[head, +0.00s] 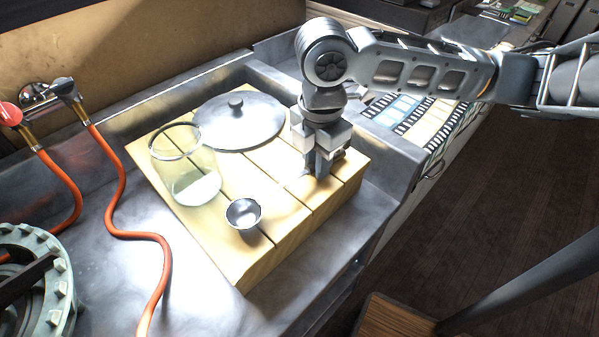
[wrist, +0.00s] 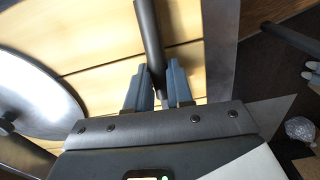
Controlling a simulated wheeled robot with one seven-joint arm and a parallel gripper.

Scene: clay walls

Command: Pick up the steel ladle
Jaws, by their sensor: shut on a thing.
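My gripper (head: 320,172) points down over the right part of the wooden board in the head view. In the wrist view its two blue-grey fingers (wrist: 160,88) are shut on a dark grey rod, which I take for the handle of the steel ladle (wrist: 149,35). The handle runs from between the fingers to the top edge of that view. In the head view the gripper hides the held part. A small round metal bowl (head: 243,213) shows near the board's front; I cannot tell whether it belongs to the ladle.
The slatted wooden board (head: 285,240) lies across a grey sink. On it are a glass jar (head: 187,175) and a round metal lid (head: 238,125), also in the wrist view (wrist: 35,95). Red hoses (head: 118,200) lie at left. Dark floor is at right.

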